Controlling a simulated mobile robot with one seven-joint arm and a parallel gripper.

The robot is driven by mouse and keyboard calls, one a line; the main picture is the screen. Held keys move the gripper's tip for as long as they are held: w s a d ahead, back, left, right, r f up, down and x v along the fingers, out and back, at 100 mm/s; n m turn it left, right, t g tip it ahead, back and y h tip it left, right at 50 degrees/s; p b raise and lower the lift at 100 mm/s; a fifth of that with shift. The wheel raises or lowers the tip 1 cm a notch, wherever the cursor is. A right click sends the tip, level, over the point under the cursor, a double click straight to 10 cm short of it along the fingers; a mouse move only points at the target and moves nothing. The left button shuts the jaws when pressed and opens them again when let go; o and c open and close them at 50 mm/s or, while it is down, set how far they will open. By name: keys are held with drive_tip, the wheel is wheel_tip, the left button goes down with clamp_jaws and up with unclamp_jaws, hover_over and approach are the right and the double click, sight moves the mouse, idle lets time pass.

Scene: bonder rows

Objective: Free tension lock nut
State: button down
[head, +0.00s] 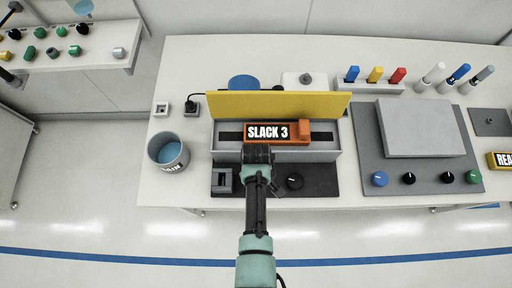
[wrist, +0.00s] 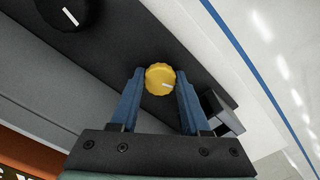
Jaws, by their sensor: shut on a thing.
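The lock nut appears as a yellow round knob with a fluted rim and a pale index mark (wrist: 160,79) in the wrist view. It sits on the dark front plate (head: 320,183) of the machine. My gripper (wrist: 160,84) has its two blue fingers on either side of the nut and is shut on it. In the head view my gripper (head: 257,156) is over the front plate and hides the nut. An orange block (head: 304,128) with a "SLACK 3" label stands in the channel behind.
A black knob (head: 295,181) is just right of my gripper, and a grey slotted block (head: 222,181) is just left. A yellow panel (head: 278,104) stands behind the channel. A grey cup (head: 168,153) stands at the left. Another plate with several knobs (head: 380,179) is at the right.

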idle(0.3)
drive_tip(key=shift+c, duration=1.9)
unclamp_jaws()
drive_tip(key=shift+r, duration=0.15)
wheel_tip(320, 180, up, 13)
drive_tip(key=shift+b, duration=0.4)
